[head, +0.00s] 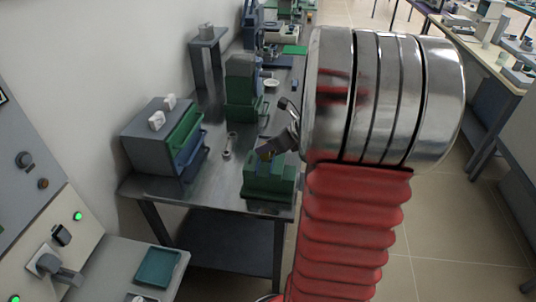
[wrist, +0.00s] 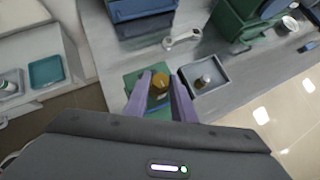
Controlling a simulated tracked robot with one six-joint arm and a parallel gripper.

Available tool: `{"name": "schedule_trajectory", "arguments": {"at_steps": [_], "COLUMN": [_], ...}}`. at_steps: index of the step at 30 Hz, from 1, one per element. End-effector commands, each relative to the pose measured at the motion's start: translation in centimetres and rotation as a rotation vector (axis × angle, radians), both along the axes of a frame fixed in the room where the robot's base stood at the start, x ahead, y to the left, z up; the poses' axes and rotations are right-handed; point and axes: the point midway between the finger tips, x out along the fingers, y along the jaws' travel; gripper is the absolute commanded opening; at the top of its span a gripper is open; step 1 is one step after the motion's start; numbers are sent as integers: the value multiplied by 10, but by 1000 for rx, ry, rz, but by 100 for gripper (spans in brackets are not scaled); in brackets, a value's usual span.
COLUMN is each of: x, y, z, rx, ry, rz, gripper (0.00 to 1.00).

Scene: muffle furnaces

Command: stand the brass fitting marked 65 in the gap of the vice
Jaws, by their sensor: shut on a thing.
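The brass fitting (wrist: 160,81) is held between the two fingers of my gripper (wrist: 162,88) in the wrist view; its mark cannot be read. The green vice (head: 268,184) stands at the front edge of the steel bench in the head view. It also shows behind the fingers in the wrist view (wrist: 134,79). My gripper (head: 272,150) is shut on the fitting over the vice. The fingers and fitting cover most of the vice's gap, so I cannot tell whether the fitting is inside it.
A grey tray (wrist: 221,72) with a small metal piece (wrist: 205,80) lies right of the vice in the wrist view. A wrench (wrist: 182,39) lies behind it. A drawer cabinet (head: 147,146) and a green machine (head: 241,106) stand on the bench in the head view.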

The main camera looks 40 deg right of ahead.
Motion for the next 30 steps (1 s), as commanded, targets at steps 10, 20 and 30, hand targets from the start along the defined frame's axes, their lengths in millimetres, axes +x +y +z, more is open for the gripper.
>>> {"name": "schedule_trajectory", "arguments": {"at_steps": [10,20,30], "x": [0,0,0], "y": [0,1,1], "z": [-34,-37,-45], "rx": [3,-1,1], "ry": [0,0,1], "rz": [-1,1,0], "gripper": [0,0,0]}}
